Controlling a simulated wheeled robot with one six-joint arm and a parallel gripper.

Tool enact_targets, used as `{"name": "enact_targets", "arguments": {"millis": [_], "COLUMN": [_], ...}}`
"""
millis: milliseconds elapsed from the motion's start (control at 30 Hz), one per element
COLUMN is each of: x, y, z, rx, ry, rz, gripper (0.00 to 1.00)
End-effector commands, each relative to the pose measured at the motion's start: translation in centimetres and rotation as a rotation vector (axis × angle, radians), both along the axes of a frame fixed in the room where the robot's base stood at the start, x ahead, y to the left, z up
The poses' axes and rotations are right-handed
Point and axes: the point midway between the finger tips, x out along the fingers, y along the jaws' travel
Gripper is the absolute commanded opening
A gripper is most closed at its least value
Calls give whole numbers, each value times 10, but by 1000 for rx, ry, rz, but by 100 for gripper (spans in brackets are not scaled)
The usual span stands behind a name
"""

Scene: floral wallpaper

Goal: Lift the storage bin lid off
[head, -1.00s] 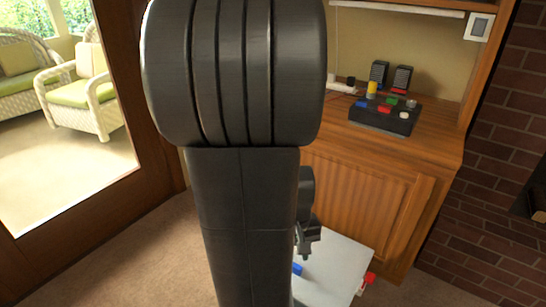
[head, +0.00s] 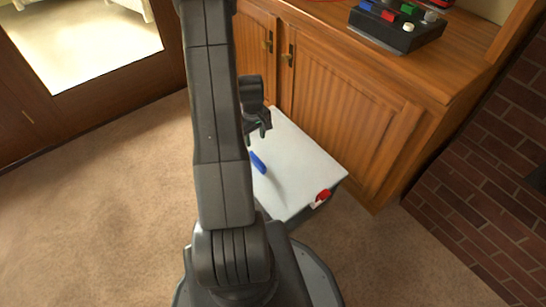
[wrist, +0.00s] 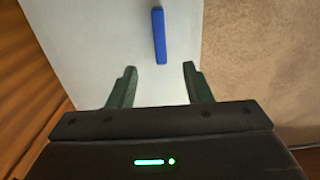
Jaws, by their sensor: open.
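The storage bin's lid (head: 297,164) is a flat, pale grey-white panel in the head view, beside the wooden cabinet. A blue bar-shaped handle (head: 258,162) is on it. In the wrist view the lid (wrist: 95,50) spreads under the gripper, and the blue handle (wrist: 159,36) lies ahead of the fingertips, between their lines. My gripper (wrist: 159,70) is open and empty, with its two green fingers apart. In the head view my gripper (head: 262,128) is over the lid near its far side. My arm hides the lid's left part. The bin's body is mostly hidden below the lid.
A red piece (head: 322,196) is at the lid's right front corner. The wooden cabinet (head: 335,110) stands close behind the lid, with a dark box of coloured blocks (head: 397,30) on top. Carpet (head: 100,180) is clear at the left. A brick wall (head: 480,200) is at right.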

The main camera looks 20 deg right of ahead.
Motion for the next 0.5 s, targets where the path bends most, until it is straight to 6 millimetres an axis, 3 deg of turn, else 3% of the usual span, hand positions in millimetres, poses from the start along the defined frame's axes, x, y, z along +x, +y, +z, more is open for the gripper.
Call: {"name": "enact_targets", "arguments": {"millis": [300,500], "x": [-1,0], "y": [0,0], "z": [-60,-83], "rx": [1,1], "ry": [4,1], "rz": [0,0], "gripper": [45,45]}}
